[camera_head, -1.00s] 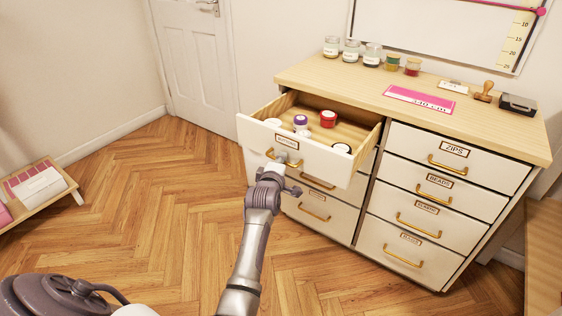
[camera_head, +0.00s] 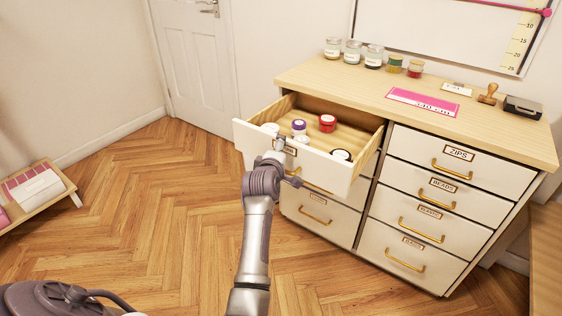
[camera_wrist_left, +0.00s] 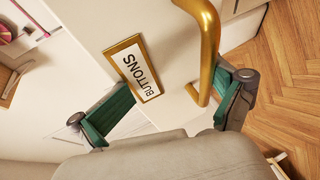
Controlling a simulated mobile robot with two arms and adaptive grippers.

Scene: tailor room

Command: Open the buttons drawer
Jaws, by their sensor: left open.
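The buttons drawer (camera_head: 318,169) is the top left drawer of the white dresser and stands pulled far out. Several small round containers, red, purple-topped and white, lie in it. My left gripper (camera_head: 279,146) is in front of the drawer's front panel, near its upper edge, and partly hides it. In the left wrist view the gripper (camera_wrist_left: 168,108) is open. The BUTTONS label (camera_wrist_left: 135,70) and the brass handle (camera_wrist_left: 208,45) show between its spread fingers, with the handle closer to the right finger. Whether a finger touches the handle cannot be told. My right gripper is not in view.
Closed drawers sit below and to the right, the top right one labelled ZIPS (camera_head: 460,165). Jars (camera_head: 374,56), a pink card (camera_head: 424,101) and a stamp (camera_head: 488,93) stand on the dresser top. A low shelf (camera_head: 40,192) is at the left. The wooden floor between is clear.

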